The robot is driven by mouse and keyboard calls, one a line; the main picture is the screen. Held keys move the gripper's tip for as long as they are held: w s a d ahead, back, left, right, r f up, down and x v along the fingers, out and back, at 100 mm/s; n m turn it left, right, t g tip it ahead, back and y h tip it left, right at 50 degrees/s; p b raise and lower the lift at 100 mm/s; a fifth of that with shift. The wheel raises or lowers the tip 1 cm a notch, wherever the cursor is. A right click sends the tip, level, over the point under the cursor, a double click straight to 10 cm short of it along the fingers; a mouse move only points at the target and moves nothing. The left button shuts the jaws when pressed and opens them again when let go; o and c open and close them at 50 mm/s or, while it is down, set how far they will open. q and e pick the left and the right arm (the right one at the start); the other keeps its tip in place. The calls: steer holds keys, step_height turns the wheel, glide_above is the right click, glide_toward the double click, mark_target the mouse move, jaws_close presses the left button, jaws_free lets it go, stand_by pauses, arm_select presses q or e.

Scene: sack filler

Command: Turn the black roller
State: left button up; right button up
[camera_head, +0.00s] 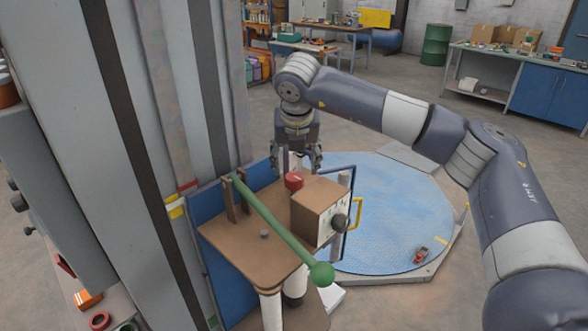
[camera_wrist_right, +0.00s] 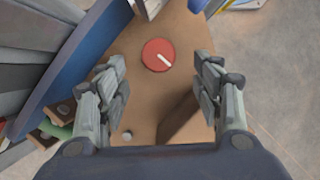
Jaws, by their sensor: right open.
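A black round part (camera_head: 341,221) sticks out of the right-hand face of a brown box (camera_head: 316,203); it is the likeliest black roller, but its exact shape is too small to tell. My right gripper (camera_head: 297,160) points down above the brown bench plate, behind and slightly left of the box, apart from the black part. In the right wrist view, its fingers (camera_wrist_right: 163,92) are spread with nothing between them. A red round knob (camera_wrist_right: 158,55) with a white mark lies ahead of the fingers; it also shows in the head view (camera_head: 293,181). My left gripper is out of view.
A green lever (camera_head: 275,230) with a ball end crosses the brown plate (camera_head: 240,238) in front of the box. A tall grey column stands left. A blue round platform (camera_head: 385,250) with a small reddish object (camera_head: 420,256) lies right, mostly clear.

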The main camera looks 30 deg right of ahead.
mark_target(294, 176)
steer(key=p+x, duration=0.1)
steer(key=x, duration=0.4)
steer(key=shift+w+d+r+p, duration=0.1)
steer(key=shift+w+p, duration=0.05)
steer(key=shift+p, duration=0.25)
steer(key=shift+x, duration=0.95)
steer(key=shift+c, duration=0.2)
steer(key=c, duration=0.9)
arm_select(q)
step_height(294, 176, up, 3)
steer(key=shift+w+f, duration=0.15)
arm_select(e)
steer(key=shift+c, duration=0.3)
